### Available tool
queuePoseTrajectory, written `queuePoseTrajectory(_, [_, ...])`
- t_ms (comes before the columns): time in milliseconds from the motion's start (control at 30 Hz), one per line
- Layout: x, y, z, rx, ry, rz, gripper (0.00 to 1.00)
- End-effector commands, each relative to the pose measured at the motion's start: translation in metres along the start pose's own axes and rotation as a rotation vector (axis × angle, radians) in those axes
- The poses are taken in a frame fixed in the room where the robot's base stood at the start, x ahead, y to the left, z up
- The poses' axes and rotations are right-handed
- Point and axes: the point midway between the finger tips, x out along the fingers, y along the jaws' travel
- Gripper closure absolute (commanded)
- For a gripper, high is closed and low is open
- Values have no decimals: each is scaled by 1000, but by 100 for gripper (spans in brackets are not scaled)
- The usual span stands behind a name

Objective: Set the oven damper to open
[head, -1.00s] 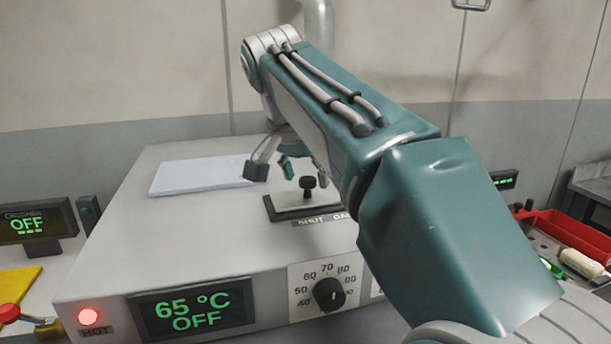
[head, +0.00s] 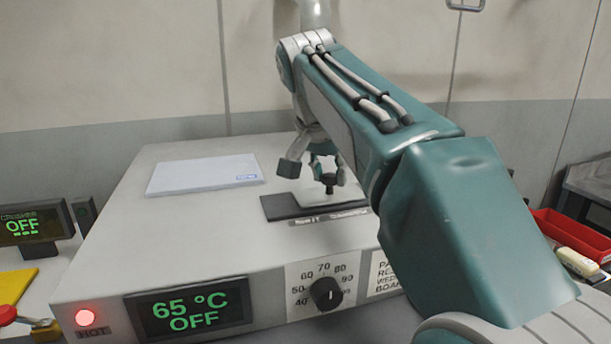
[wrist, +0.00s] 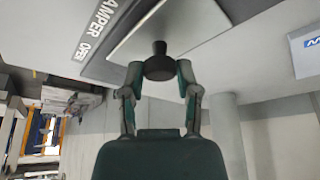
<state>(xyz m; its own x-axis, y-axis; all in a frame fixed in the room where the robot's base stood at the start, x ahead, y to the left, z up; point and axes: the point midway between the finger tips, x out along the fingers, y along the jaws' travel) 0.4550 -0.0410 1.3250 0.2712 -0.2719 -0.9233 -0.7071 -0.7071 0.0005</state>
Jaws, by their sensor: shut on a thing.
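The oven damper is a light sliding plate (head: 312,198) with a black knob (head: 328,184), set in a dark slot (head: 283,208) on top of the oven. My gripper (head: 328,174) is shut on the knob, with a finger on either side of it. The wrist view shows the knob (wrist: 158,64) between my two fingertips and the plate (wrist: 178,30) beyond it. The damper label (wrist: 92,32) reads "...AMPER OPEN" there. In the head view, dark slot shows left of the plate, near the blurred SHUT end of the label; my arm hides the right end.
The oven display (head: 190,309) reads 65 °C OFF, and a red HOT lamp (head: 88,317) glows beside it. A temperature dial (head: 326,293) is on the front. A pale sheet (head: 204,174) lies on the oven top, left of my gripper. A red tray (head: 572,233) stands at right.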

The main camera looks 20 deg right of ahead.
Motion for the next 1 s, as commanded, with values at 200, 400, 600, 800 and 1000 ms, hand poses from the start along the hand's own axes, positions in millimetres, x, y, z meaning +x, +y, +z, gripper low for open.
queuePoseTrajectory(200, [14,30,-28,3,-3,3,100])
queuePoseTrajectory(400, [18,40,-37,0,-3,2,100])
queuePoseTrajectory(600, [18,41,-38,0,-3,2,100])
queuePoseTrajectory(800, [18,42,-39,0,-3,2,25])
queuePoseTrajectory(1000, [16,40,-37,0,-1,1,25])
